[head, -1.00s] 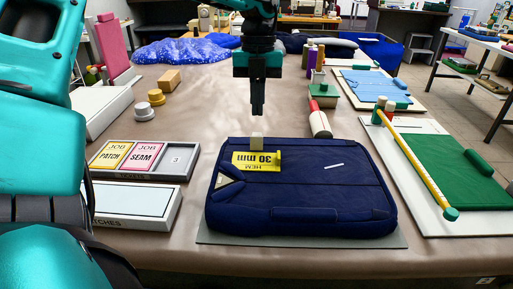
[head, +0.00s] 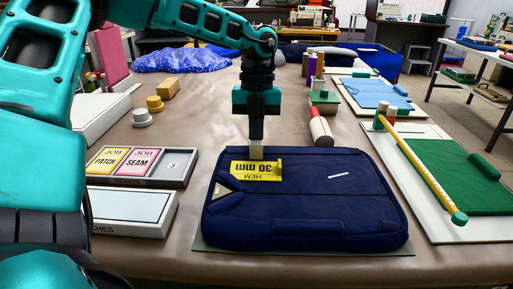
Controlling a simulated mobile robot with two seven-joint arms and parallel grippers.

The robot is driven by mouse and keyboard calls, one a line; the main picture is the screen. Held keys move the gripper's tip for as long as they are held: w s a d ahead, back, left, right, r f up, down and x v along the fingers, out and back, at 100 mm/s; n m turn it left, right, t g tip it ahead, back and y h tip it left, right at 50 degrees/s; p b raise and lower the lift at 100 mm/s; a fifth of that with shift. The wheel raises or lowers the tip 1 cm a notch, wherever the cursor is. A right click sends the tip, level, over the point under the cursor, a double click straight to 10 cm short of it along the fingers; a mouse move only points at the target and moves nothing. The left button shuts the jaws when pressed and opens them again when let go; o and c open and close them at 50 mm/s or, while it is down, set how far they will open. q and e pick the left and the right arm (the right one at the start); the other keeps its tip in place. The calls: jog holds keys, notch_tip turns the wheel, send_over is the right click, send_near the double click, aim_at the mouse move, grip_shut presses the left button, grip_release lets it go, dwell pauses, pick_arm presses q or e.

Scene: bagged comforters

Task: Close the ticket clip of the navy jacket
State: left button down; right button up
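The navy jacket (head: 310,205) lies folded flat on a thin grey board (head: 390,249) at the front middle of the table. The small pale ticket clip (head: 257,152) stands at the ticket's top edge. My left gripper (head: 257,139) points straight down with its fingers together, the tips at the top of the clip. They look to be touching it and hide part of it. I cannot tell how far the clip is closed. My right gripper is out of view.
A grey tray (head: 180,181) with job cards and a white box (head: 130,214) stand left of the jacket. A red-and-white roller (head: 320,128) lies behind it. A green folded piece with a yellow tape (head: 425,170) lies on the right.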

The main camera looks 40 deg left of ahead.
pick_arm(q)
jog(key=shift+s+d+r+b, duration=0.65)
jog(key=shift+s+r+b, duration=0.05)
jog(key=shift+b, duration=0.45)
jog(key=shift+s+d+r, duration=0.1)
jog(key=shift+s, duration=0.05)
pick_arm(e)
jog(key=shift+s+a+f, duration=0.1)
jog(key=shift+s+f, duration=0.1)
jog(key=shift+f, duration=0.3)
pick_arm(q)
jog(key=shift+f+b, duration=0.3)
jog(key=shift+f, duration=0.05)
jog(key=shift+f+b, duration=0.3)
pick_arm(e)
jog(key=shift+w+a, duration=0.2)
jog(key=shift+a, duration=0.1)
